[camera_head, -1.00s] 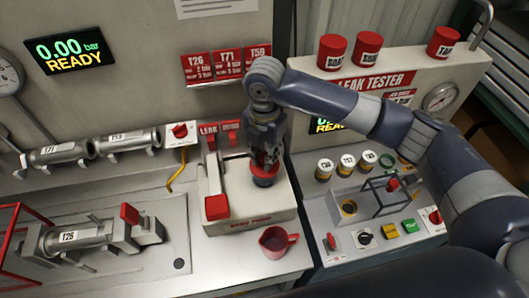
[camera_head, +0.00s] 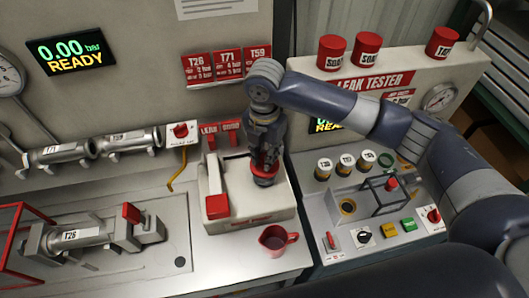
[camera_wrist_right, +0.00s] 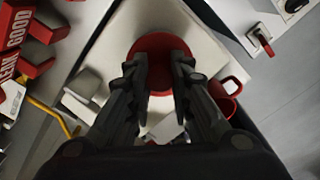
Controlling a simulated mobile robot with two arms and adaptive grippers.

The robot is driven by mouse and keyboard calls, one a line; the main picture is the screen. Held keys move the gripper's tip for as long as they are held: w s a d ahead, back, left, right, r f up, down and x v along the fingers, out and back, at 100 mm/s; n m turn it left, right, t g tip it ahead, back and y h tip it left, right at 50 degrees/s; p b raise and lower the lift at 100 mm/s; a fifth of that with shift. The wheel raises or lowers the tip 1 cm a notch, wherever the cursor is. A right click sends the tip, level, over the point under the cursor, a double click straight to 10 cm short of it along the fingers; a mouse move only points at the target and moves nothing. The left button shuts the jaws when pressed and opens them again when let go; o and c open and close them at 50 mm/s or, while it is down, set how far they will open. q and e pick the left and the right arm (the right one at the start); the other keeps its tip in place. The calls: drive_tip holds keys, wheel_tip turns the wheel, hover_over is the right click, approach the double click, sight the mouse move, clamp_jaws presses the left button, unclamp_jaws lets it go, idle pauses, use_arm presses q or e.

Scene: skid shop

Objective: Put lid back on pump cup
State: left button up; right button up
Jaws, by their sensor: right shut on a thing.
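The white pump box (camera_head: 240,208) stands on the bench with a handle with a red grip (camera_head: 217,205) on its left side. My right gripper (camera_head: 265,166) points down over the right part of the box. It is shut on the red round lid (camera_head: 264,180), at the place of the pump cup. The lid also shows between the fingers in the right wrist view (camera_wrist_right: 157,45). The cup itself is hidden under the lid and fingers, so I cannot tell whether the lid is fully seated. My left gripper is out of view.
A red mug (camera_head: 275,240) stands in front of the pump box. The leak tester (camera_head: 365,215) with small jars and buttons is to the right. A T26 cylinder (camera_head: 75,237) lies in a fixture at left. Red signs (camera_head: 227,64) hang behind.

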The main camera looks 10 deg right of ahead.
idle(0.3)
drive_tip(key=o, duration=1.4)
drive_tip(key=shift+o, duration=0.2)
